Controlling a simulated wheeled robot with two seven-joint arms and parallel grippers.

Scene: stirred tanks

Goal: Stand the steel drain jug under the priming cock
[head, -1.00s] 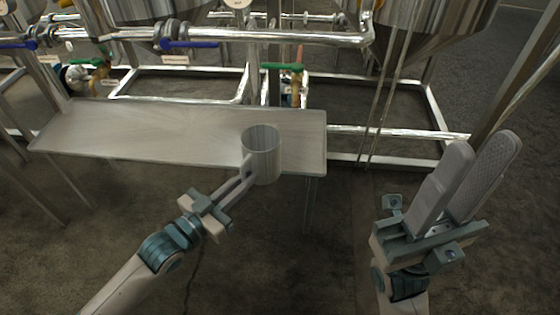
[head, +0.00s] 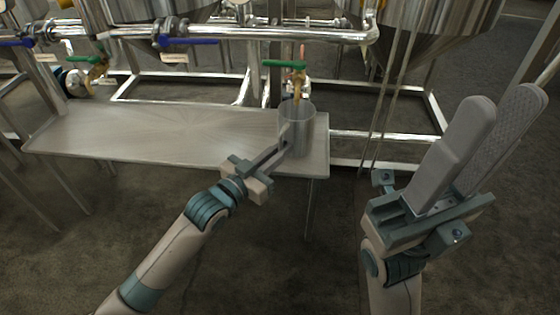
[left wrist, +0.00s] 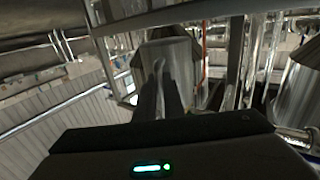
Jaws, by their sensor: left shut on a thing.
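The steel drain jug (head: 300,138) is a grey open cylinder, roughly upright, at the right end of the steel bench. My left gripper (head: 282,147) is shut on its handle side. In the left wrist view the jug (left wrist: 178,62) shows beyond the dark fingers. A cock with a green lever (head: 284,64) and brass body comes down just behind and above the jug's mouth in the head view; its outlet is partly hidden by the jug. I cannot tell whether the jug touches the bench. My right gripper (head: 502,118) is open and empty at the right.
The bench (head: 150,135) is bare to the left of the jug. Another green-levered cock (head: 90,60) and blue-levered valves (head: 188,43) sit on pipework behind. A steel frame (head: 385,140) and tank cones stand behind to the right.

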